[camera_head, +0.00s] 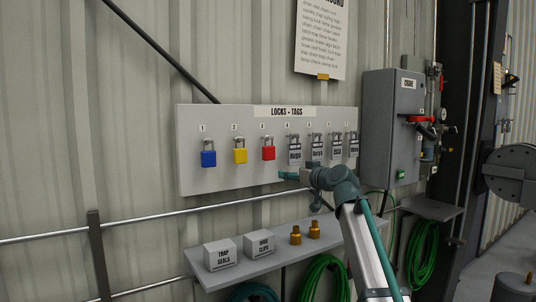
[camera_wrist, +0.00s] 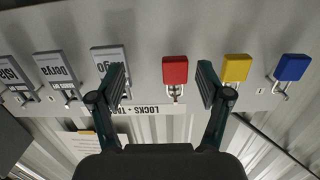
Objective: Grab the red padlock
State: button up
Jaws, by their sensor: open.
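The red padlock (camera_head: 268,154) hangs on the grey "LOCKS + TAGS" board (camera_head: 190,180), right of the yellow padlock (camera_head: 240,155) and the blue padlock (camera_head: 208,159). My gripper (camera_head: 283,175) is in front of the board, just below and right of the red padlock in the head view. In the wrist view, which is upside down, the red padlock (camera_wrist: 175,70) shows between the two spread fingers of my gripper (camera_wrist: 162,78). The gripper is open and empty. The gap between the fingers and the padlock in depth is hard to tell.
Several name tags (camera_head: 294,155) hang right of the red padlock; one is close to a finger in the wrist view (camera_wrist: 108,60). A shelf (camera_head: 265,262) below holds two labelled boxes and two brass fittings (camera_head: 295,236). A grey cabinet (camera_head: 392,125) stands right of the board.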

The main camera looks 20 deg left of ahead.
jog(key=y, duration=0.1)
send_near(271, 149)
jog(key=a, duration=0.1)
jog(key=shift+n, duration=0.4)
jog(key=p+x, duration=0.1)
jog(key=x, duration=0.3)
jog(key=shift+w+a+r+p, duration=0.1)
jog(key=shift+w+a+p, duration=0.05)
jog(key=shift+p, duration=0.15)
jog(key=shift+w+a, duration=0.3)
jog(key=shift+a, duration=0.15)
jog(key=p+x, duration=0.3)
jog(key=x, duration=0.2)
jog(key=shift+w+d, duration=0.1)
jog(key=shift+w, duration=0.05)
jog(key=c, duration=1.3)
jog(key=shift+b, duration=0.5)
